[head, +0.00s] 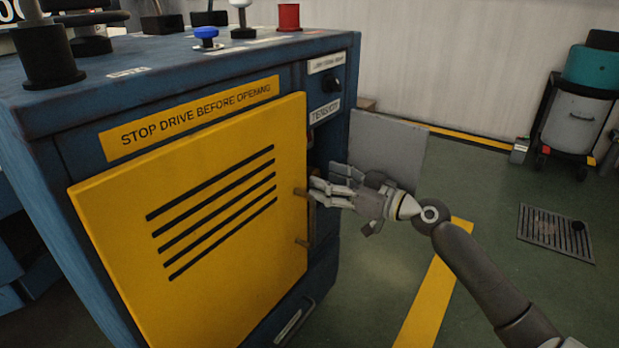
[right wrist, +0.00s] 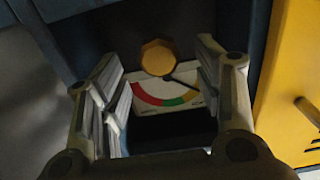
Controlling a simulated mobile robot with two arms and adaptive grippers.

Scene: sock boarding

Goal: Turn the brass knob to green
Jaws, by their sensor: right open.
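The brass knob (right wrist: 158,57) shows in the right wrist view, in a dark recess. Below it in that view is a white dial plate (right wrist: 136,88) with a red, green and yellow arc. A dark pointer (right wrist: 180,80) slants from the knob down to the right, towards the yellow end of the arc. My right gripper (right wrist: 160,85) is open, its fingers on either side of the knob in that view; I see no contact. In the head view my right gripper (head: 325,193) is at the cabinet's right edge, and the knob is hidden there. My left gripper is out of view.
The yellow door panel (head: 210,260) with a handle (head: 300,191) is close left of my right gripper. A grey panel (head: 405,145) stands behind it. A blue cabinet (head: 60,110) carries these.

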